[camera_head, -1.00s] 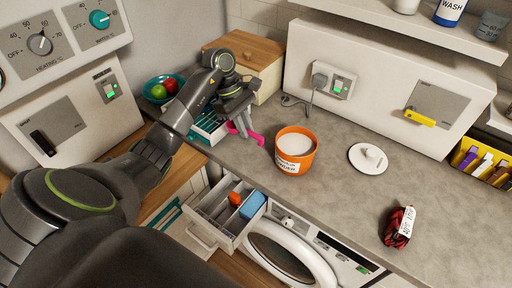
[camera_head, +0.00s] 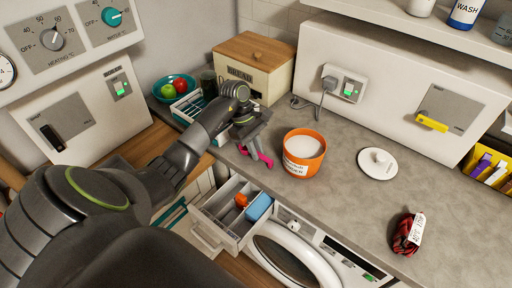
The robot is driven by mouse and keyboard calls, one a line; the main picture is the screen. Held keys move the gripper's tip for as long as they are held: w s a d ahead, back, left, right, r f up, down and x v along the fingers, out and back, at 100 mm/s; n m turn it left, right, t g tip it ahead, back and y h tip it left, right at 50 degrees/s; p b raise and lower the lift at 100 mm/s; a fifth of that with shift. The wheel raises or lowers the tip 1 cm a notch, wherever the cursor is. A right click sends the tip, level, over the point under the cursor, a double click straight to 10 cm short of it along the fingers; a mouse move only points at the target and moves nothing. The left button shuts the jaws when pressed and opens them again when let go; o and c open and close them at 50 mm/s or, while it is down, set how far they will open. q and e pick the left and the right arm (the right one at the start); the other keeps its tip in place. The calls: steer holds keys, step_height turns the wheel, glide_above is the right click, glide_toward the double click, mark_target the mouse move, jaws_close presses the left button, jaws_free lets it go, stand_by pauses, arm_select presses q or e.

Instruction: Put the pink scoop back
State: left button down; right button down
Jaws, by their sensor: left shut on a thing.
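The pink scoop (camera_head: 265,159) is at my left gripper (camera_head: 256,153), which is shut on it, just left of the orange tub. The gripper hides part of the scoop. The orange tub (camera_head: 302,166) stands open on the grey counter, with white powder inside and a white label on its front. Its round white lid (camera_head: 378,163) lies flat on the counter to the right of the tub. My right gripper is not in view.
An open drawer (camera_head: 207,212) with an orange and a blue item sits below the counter edge. A bread box (camera_head: 262,66), fruit bowl (camera_head: 163,88) and cutlery tray (camera_head: 183,117) stand behind. A dark red labelled bundle (camera_head: 404,238) lies right. Counter around the lid is clear.

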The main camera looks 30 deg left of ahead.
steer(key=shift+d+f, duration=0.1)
arm_select(q)
steer(key=shift+f, duration=0.15)
steer(key=c, duration=1.4)
jaws_free()
steer(key=shift+c, duration=0.2)
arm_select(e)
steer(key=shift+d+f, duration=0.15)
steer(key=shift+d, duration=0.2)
